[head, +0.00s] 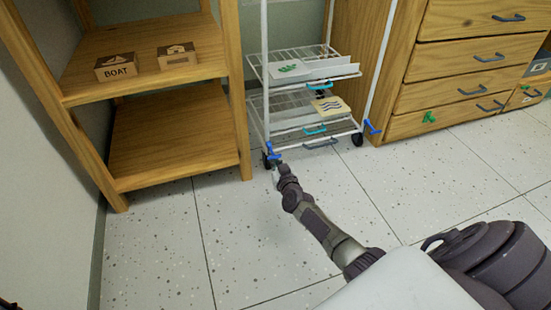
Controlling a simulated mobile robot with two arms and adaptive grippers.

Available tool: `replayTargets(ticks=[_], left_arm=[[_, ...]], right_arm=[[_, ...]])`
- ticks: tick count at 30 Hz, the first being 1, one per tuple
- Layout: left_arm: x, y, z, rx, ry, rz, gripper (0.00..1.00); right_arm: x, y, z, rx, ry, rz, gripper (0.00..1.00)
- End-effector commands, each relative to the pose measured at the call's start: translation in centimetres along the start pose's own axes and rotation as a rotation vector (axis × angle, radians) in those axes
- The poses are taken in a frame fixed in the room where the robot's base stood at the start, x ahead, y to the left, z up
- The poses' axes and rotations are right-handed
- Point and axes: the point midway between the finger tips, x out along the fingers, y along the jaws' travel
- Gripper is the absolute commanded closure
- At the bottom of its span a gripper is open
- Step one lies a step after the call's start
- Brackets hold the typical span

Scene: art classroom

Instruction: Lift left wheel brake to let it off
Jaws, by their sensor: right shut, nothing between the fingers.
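A white wire cart (305,120) on wheels stands between the wooden shelf and the drawer cabinet. The left wheel brake (270,151), a small blue lever, sits at the cart's front left wheel. A matching blue right wheel brake (371,127) sticks out at the front right wheel (357,139). My right gripper (277,164) is shut and empty, low at the left wheel brake. Its tip partly hides the wheel and the lever's lower part, and I cannot tell whether they touch. My left gripper is not in view.
A wooden drawer cabinet (455,70) stands on the right. The cart holds trays and cards. The speckled tile floor (160,250) in front is clear.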

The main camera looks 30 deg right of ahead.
Motion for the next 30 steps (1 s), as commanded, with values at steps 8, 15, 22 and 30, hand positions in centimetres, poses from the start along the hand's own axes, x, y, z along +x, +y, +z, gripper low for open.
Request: replayTargets(ticks=[8, 15, 22, 30], left_arm=[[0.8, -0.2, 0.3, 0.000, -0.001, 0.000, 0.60], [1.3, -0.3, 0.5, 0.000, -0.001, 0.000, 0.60], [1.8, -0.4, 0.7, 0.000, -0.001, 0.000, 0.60], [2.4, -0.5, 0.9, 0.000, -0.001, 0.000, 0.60]], right_arm=[[0.1, 0.0, -1.0, 0.001, 0.001, 0.000, 1.00], [0.3, 0.0, -1.8, 0.001, 0.001, 0.000, 1.00], [0.4, 0.0, -2.5, 0.001, 0.001, 0.000, 1.00], [0.5, 0.0, -3.2, 0.001, 0.001, 0.000, 1.00]])
